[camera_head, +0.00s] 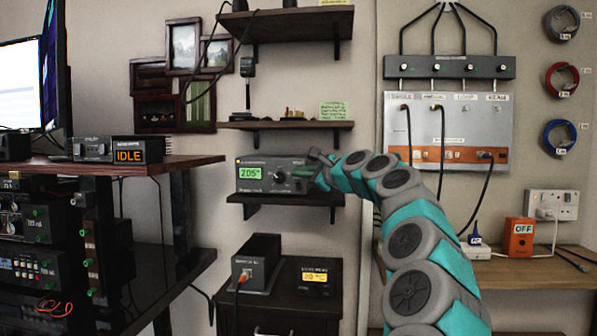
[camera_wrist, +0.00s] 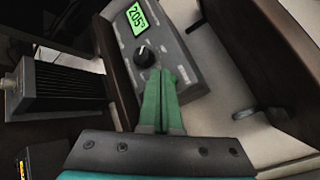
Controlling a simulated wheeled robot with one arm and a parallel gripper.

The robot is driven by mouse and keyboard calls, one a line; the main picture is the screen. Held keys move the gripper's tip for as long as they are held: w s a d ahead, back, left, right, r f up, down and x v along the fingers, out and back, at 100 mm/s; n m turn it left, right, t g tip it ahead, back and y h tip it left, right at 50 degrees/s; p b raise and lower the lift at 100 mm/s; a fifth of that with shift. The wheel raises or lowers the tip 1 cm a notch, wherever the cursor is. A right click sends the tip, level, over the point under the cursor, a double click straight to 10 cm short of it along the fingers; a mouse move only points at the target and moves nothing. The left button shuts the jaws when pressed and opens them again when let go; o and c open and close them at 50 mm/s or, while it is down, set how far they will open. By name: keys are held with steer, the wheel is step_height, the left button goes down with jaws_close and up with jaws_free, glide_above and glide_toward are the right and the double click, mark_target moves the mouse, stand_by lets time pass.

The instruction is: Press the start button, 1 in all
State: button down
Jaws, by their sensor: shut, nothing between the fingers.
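My gripper (camera_head: 304,174) is at the unit's right front. In the wrist view its green fingers (camera_wrist: 160,75) are shut together and empty, with the tips over the panel just beside the knob. I cannot tell if they touch it. I cannot make out a start button; part of the panel is hidden by the fingers.
A box with an orange IDLE display (camera_head: 128,155) stands on the left desk. A black box (camera_head: 256,262) and a small yellow-display unit (camera_head: 314,275) sit on the low cabinet. An orange OFF box (camera_head: 519,238) is at right.

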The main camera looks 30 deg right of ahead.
steer(key=s+a, duration=0.1)
steer(key=s, duration=0.1)
steer(key=s+a, duration=0.2)
steer(key=shift+s, duration=0.1)
stand_by(0.3)
steer(key=shift+d, duration=0.1)
stand_by(0.5)
